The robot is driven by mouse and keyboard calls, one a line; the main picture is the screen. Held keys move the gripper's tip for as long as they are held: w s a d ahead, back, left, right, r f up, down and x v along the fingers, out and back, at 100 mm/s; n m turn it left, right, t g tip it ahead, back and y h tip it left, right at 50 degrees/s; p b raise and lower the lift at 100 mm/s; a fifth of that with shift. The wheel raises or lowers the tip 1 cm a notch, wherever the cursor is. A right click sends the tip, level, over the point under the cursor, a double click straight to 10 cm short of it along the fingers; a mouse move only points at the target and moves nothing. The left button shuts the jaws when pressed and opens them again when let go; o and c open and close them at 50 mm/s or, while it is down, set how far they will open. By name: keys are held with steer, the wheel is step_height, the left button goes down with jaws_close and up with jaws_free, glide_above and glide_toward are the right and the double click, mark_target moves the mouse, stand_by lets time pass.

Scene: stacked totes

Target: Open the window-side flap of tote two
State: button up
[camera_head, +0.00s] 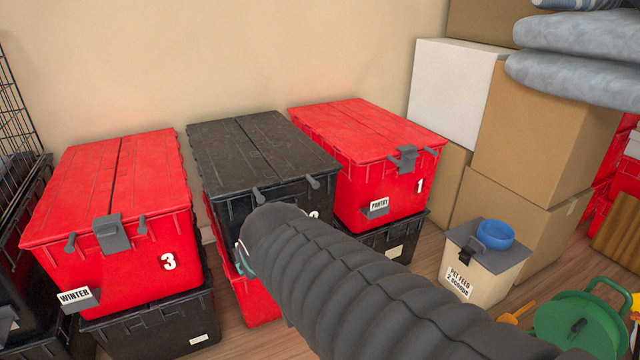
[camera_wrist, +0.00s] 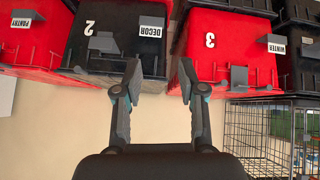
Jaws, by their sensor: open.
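Tote two (camera_head: 268,190) is black, with a two-flap lid (camera_head: 225,145) lying closed and a lengthwise seam between the flaps. Two grey pegs stick out at its front edge. In the wrist view, which is upside down, tote two (camera_wrist: 125,50) shows its 2 and a DECOR label (camera_wrist: 151,27). Its grey latch (camera_wrist: 103,42) sits on the front face, apparently hanging below the lid edge. My gripper (camera_wrist: 160,85) is open and empty, its fingers apart near the gap between totes two and three. In the head view my arm hides the gripper and much of tote two's front. No window shows.
Red tote three (camera_head: 65,270), labelled WINTER, stands left, and red tote one (camera_head: 370,205), labelled PANTRY, right; both are latched. Other totes lie beneath. A wire crate (camera_wrist: 275,135) is beside tote three. Cardboard boxes (camera_head: 530,130) and a pet feed bin (camera_head: 475,275) stand right.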

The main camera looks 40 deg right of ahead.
steer(key=w+d+f+t+h+b, duration=0.1)
steer(key=w+d+t+h+b, duration=0.1)
steer(key=w+d, duration=0.5)
steer(key=w+d+f+t+h+b, duration=0.1)
steer(key=w+d+t+h, duration=0.15)
steer(key=d, duration=0.85)
steer(key=t+y+b, duration=0.2)
steer(key=t+b, duration=0.1)
steer(key=t, duration=0.2)
glide_toward(313, 179)
steer(key=shift+n, duration=0.5)
steer(key=x, duration=1)
steer(key=shift+f+b, duration=0.35)
steer(key=shift+c, duration=0.2)
jaws_close()
